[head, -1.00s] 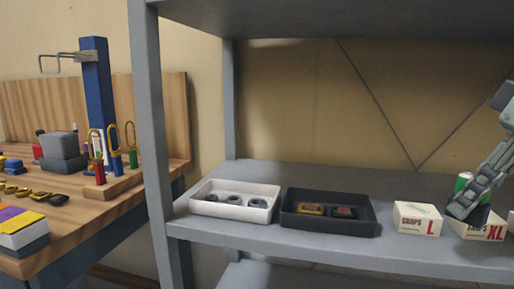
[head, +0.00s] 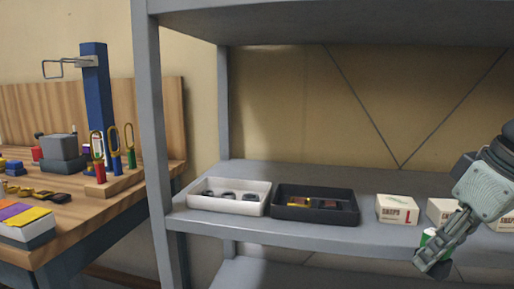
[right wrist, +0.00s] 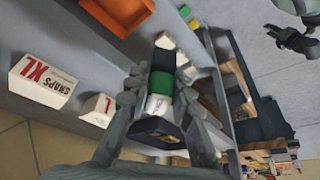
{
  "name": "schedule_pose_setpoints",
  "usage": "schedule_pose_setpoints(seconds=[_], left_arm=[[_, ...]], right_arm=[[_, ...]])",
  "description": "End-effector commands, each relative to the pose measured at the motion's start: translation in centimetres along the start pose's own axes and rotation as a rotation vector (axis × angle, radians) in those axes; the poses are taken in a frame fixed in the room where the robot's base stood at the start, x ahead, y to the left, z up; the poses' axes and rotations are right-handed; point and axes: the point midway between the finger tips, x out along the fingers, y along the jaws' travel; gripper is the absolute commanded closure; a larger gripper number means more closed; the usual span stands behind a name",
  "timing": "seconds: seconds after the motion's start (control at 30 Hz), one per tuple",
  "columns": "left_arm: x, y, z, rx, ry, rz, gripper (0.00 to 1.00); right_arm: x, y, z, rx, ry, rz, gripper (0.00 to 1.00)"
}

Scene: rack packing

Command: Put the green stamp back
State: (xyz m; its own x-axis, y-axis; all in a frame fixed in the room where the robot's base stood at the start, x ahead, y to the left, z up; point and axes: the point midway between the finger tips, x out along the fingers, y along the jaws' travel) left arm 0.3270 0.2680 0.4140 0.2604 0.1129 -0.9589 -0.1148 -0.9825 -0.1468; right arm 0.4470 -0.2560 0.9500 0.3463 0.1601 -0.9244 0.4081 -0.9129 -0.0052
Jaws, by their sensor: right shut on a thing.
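The green stamp (head: 427,238), with a green band and a white part, is held between the fingers of my right gripper (head: 434,262). It hangs in front of the shelf's front edge, below the snaps boxes. In the right wrist view the green stamp (right wrist: 162,84) sits between both fingers of the right gripper (right wrist: 160,92), clear of the boxes. My left gripper is outside the head view; a dark gripper-like shape (right wrist: 297,42) at the top right of the right wrist view may be it, its fingers unclear.
On the grey shelf (head: 300,232) stand a white tray (head: 229,208), a black tray (head: 315,218), and snaps boxes, including the L box (head: 397,209). An orange bin (right wrist: 118,15) shows in the wrist view. The wooden workbench (head: 90,225) at left holds a stamp-like row of coloured-handled tools (head: 115,160).

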Motion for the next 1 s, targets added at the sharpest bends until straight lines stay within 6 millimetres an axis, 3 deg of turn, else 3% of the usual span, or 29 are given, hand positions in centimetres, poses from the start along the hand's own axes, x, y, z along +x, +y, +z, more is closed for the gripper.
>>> schedule_pose_setpoints(seconds=[0.17,0.4,0.6,0.77,1.0], left_arm=[[0.0,0.0,0.0,0.0,0.0,0.0,0.69],[0.0,0.0,0.0,0.0,0.0,0.0,0.69],[0.0,0.0,0.0,0.0,0.0,0.0,0.69],[0.0,0.0,0.0,0.0,0.0,0.0,0.69],[0.0,0.0,0.0,0.0,0.0,-0.001,0.69]], right_arm=[[7.8,-1.6,2.5,0.08,-0.014,0.029,0.97],[21.1,-4.4,6.2,0.241,-0.015,0.086,0.97],[29.1,-5.7,8.2,0.341,-0.007,0.133,0.97],[33.3,-6.4,9.3,0.393,-0.003,0.156,0.97],[32.8,-6.2,9.0,0.388,0.003,0.156,0.97]])
